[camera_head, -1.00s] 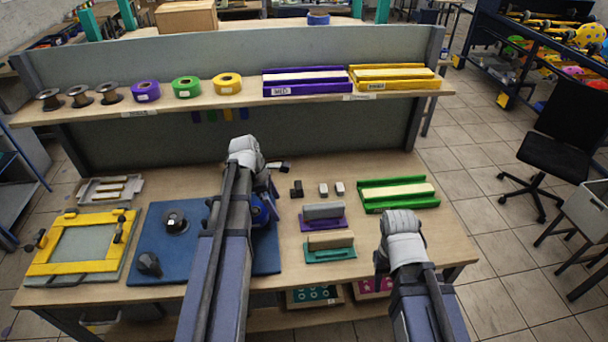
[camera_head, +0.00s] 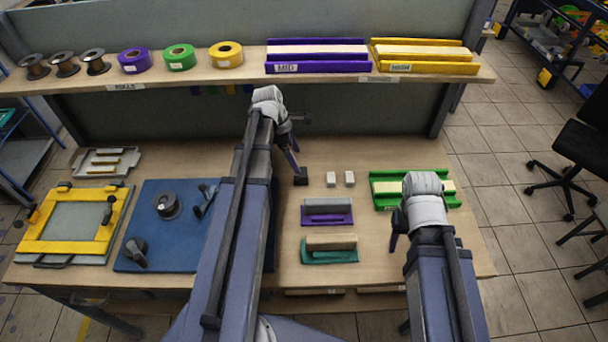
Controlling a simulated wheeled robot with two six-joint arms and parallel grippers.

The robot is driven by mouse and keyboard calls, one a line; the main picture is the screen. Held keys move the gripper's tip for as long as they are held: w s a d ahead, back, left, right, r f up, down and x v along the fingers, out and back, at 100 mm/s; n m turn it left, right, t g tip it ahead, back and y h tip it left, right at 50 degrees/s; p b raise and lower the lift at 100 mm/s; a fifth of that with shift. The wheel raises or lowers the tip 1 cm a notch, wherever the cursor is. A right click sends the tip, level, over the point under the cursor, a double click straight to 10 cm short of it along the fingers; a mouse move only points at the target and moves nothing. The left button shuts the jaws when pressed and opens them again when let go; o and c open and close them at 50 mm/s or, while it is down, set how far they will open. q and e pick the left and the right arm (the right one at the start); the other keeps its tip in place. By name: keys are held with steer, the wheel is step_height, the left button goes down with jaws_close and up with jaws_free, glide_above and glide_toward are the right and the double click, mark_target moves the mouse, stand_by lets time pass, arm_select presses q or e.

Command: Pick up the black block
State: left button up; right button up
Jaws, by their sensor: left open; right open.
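The black block (camera_head: 301,178) stands on the wooden table in the head view, just left of two small light blocks (camera_head: 340,179). My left gripper (camera_head: 293,163) reaches down right beside and above the black block, partly covering it. Its jaws are open, and I cannot tell from this angle whether they straddle or touch the block. My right gripper (camera_head: 396,238) is open and empty near the front right of the table, beside the green tray; my own arm hides part of it.
A purple-based block (camera_head: 327,218) and a teal-based block (camera_head: 330,256) lie in front. A green tray (camera_head: 385,203) is at right. A blue board (camera_head: 150,250) and yellow frame (camera_head: 30,246) lie at left. A shelf (camera_head: 200,74) with tape rolls runs along the back.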

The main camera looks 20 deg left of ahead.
arm_select(q)
steer(key=shift+b+x, duration=0.55)
steer(key=shift+x, duration=0.45)
steer(key=shift+r, duration=0.1)
arm_select(e)
steer(key=shift+f, duration=0.9)
arm_select(q)
steer(key=b+x, duration=0.5)
steer(key=shift+s, duration=0.1)
arm_select(e)
glide_above(392, 265)
step_height(392, 265, down, 5)
steer(key=shift+f, duration=0.1)
arm_select(q)
steer(key=shift+c, duration=0.3)
arm_select(e)
steer(key=shift+r, duration=0.2)
arm_select(q)
jaws_close()
arm_select(e)
steer(key=shift+r, duration=0.1)
arm_select(q)
step_height(392, 265, up, 10)
steer(key=p, duration=1)
arm_select(e)
step_height(392, 265, up, 10)
